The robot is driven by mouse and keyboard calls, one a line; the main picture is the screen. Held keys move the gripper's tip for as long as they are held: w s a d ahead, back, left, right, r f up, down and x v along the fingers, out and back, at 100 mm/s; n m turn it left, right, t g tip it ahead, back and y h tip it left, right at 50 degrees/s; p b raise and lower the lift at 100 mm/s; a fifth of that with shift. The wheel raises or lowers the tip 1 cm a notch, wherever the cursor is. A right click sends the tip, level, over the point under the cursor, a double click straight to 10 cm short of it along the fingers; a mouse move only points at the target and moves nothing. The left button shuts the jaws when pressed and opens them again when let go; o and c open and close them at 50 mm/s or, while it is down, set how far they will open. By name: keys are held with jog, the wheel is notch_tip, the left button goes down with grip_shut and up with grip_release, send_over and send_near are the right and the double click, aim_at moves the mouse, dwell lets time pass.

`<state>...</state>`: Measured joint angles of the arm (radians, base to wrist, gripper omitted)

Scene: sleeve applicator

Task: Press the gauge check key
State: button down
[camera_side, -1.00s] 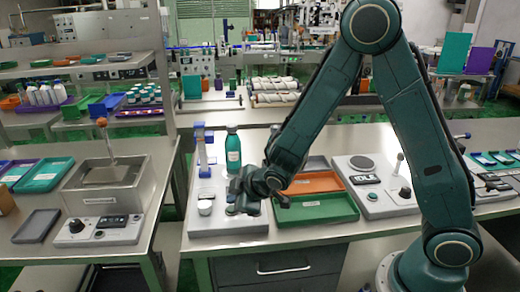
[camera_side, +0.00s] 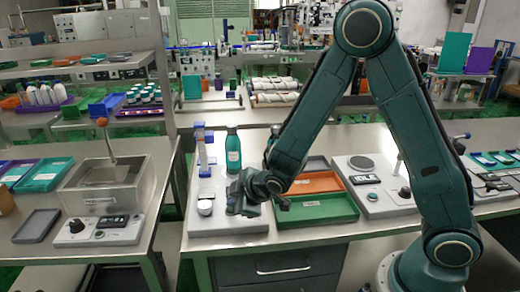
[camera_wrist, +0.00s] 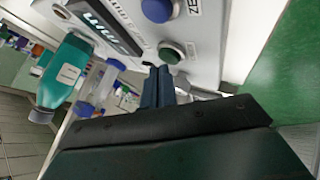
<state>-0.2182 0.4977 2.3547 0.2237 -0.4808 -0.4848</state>
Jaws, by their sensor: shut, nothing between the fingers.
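My gripper (camera_side: 243,207) is shut and empty, low over the front of the grey applicator panel (camera_side: 205,228). In the wrist view its dark fingertips (camera_wrist: 159,72) are together, just beside a green round key (camera_wrist: 172,52) in a dark ring. I cannot tell whether they touch it. A blue key (camera_wrist: 156,9) with a label starting "ZE" is farther up the panel, beside a dark display (camera_wrist: 110,26). No readable label marks the gauge check key. In the side view my gripper hides the keys.
A teal bottle (camera_side: 233,150) and a blue-and-white upright fixture (camera_side: 202,150) stand behind my gripper. A white round knob or cup (camera_side: 205,207) is at its left. Green (camera_side: 318,210) and orange (camera_side: 315,182) trays lie to the right.

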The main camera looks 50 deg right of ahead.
jog(key=shift+f, duration=0.45)
dwell(0.9)
jog(key=shift+r, duration=0.85)
jog(key=shift+r, duration=0.1)
jog(key=shift+r, duration=2.45)
